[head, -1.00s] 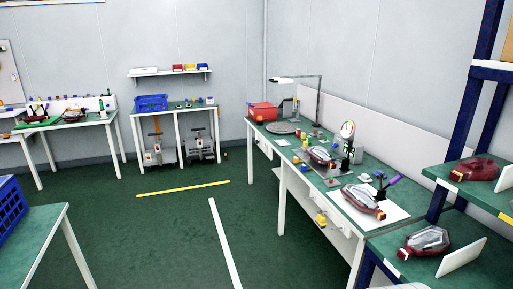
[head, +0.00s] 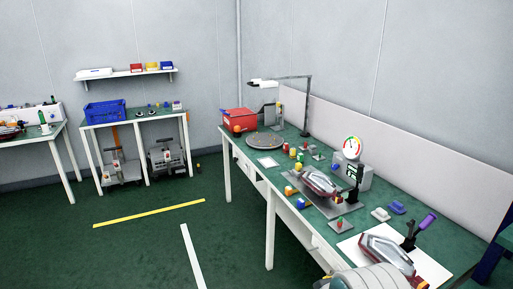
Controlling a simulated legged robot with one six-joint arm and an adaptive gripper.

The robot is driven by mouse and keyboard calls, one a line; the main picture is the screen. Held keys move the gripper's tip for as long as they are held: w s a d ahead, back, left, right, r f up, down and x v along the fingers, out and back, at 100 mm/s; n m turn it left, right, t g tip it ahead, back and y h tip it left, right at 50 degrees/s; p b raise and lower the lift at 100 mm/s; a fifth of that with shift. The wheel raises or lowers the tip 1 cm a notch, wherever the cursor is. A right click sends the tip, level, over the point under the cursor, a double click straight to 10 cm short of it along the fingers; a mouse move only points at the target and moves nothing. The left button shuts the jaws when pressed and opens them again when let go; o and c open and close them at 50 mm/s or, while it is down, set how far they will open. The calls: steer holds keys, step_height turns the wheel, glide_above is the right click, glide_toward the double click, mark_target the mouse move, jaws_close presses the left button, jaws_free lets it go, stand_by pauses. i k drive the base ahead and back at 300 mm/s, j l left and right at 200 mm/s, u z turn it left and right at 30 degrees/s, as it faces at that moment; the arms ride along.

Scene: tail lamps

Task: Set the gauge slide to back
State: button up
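A gauge with a round white dial (head: 352,147), marked in red, yellow and green, stands on the long green-topped bench at the right. Below and beside it are a grey box (head: 367,181) and a black upright piece with green marks (head: 353,176). A tail lamp (head: 320,182) lies on a grey plate in front of the gauge. The gauge slide is too small to tell apart, and its position cannot be read. A pale rounded part of my arm shows at the bottom edge. My gripper is not in view.
A second tail lamp (head: 386,252) lies on a white sheet near a purple-handled tool (head: 420,231). Small coloured blocks, a grey turntable (head: 265,143), a red bin (head: 239,119) and a desk lamp (head: 284,82) share the bench.

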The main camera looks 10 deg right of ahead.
mark_target(298, 171)
steer(key=i, duration=1.45)
steer(key=i+z, duration=0.25)
steer(key=i, duration=0.2)
steer(key=i+j+z, duration=0.25)
steer(key=i, duration=0.15)
steer(key=i+j+z, duration=0.25)
steer(key=i, duration=0.15)
steer(key=l, duration=0.1)
